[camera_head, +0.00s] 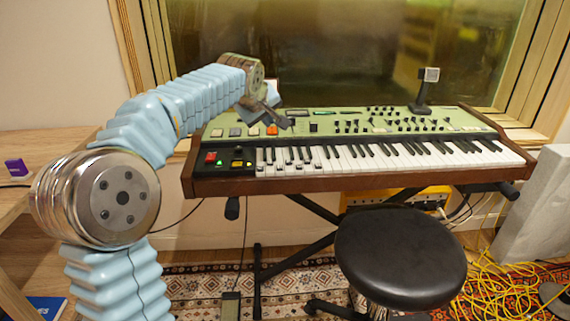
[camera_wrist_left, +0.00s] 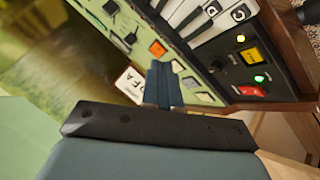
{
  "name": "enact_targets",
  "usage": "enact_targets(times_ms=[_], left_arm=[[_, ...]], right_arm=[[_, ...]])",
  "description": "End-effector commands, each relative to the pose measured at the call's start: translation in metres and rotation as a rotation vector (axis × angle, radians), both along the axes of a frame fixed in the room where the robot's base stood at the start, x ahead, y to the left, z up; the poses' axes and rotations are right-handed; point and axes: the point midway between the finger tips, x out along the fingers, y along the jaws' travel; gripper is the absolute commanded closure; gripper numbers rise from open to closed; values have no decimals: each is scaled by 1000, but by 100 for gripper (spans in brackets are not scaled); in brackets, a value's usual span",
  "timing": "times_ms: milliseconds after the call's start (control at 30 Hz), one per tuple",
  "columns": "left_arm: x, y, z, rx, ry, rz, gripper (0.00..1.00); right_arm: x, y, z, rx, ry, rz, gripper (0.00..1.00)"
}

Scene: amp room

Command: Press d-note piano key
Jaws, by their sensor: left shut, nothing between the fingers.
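The keyboard (camera_head: 345,128) has a green control panel and a wooden case, and stands on a black stand. Its row of white and black piano keys (camera_head: 400,157) runs along the front. I cannot make out a label for the d-note key in the head view. In the left wrist view the keys (camera_wrist_left: 200,17) at the panel's left end show round marks. My left gripper (camera_head: 285,124) is shut and empty. It is above the left part of the green panel, behind the keys. The left wrist view shows its closed fingers (camera_wrist_left: 163,84) over the panel. My right gripper is not in view.
A black round stool (camera_head: 400,258) stands in front of the keyboard. Yellow cables (camera_head: 500,285) lie on the floor at right. A wooden desk (camera_head: 50,148) is at left. A small device on a post (camera_head: 424,90) rises at the panel's back right. A window is behind.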

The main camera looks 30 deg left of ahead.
Motion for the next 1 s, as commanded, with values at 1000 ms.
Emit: enact_targets(times_ms=[1000], left_arm=[[0,-1,-86,0,1,-4,100]], right_arm=[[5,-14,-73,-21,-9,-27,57]])
